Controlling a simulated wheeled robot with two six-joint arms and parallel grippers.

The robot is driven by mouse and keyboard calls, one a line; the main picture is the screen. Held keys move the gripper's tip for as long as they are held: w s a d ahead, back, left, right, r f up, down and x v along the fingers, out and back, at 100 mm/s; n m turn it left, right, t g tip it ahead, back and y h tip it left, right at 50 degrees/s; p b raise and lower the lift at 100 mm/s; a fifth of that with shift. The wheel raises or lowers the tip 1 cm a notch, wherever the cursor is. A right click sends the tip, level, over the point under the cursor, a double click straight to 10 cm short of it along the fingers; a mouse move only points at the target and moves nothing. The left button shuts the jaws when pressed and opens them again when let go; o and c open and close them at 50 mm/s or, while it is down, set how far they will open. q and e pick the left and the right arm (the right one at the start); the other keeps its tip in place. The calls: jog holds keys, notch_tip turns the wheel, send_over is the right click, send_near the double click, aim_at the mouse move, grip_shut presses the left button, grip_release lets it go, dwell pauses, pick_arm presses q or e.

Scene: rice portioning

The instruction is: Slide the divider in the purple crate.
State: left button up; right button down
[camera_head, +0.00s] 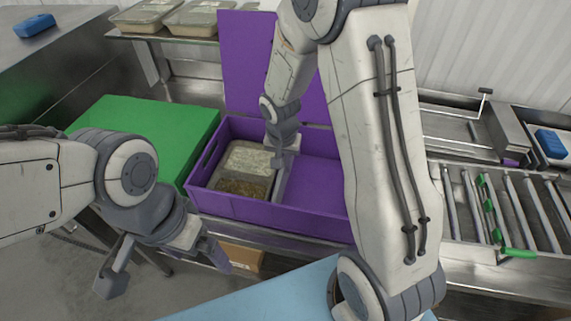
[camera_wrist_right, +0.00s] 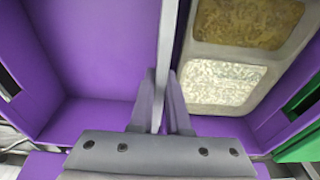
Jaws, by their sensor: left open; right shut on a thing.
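The purple crate (camera_head: 262,210) stands on a metal counter with its lid up at the back. A grey divider (camera_head: 281,182) stands upright across it, beside the trays on the left. In the right wrist view the divider (camera_wrist_right: 164,50) runs between the fingers of my right gripper (camera_wrist_right: 160,105), which is shut on it. In the head view my right gripper (camera_head: 282,158) reaches down into the crate. My left gripper (camera_head: 165,262) is open and empty in front of the crate at the lower left. A tray of pale rice (camera_head: 247,160) and a tray of darker grain (camera_head: 241,188) sit in the crate's left part.
The crate's right part is empty. A green surface (camera_head: 150,140) lies to the left, and a blue surface (camera_head: 260,295) is in front. A roller rack (camera_head: 485,205) stands on the right. Lidded trays (camera_head: 190,20) sit on a back shelf.

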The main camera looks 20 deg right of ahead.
jog(key=shift+f+b, duration=0.35)
jog(key=shift+b, duration=0.25)
dwell(0.7)
dwell(0.4)
jog(key=c, duration=0.8)
grip_release()
jog(key=shift+o, duration=0.2)
jog(key=o, duration=0.4)
jog(key=shift+o, duration=0.2)
jog(key=shift+w+r+p, duration=0.1)
jog(key=shift+r+p, duration=3.1)
jog(key=shift+r, duration=0.85)
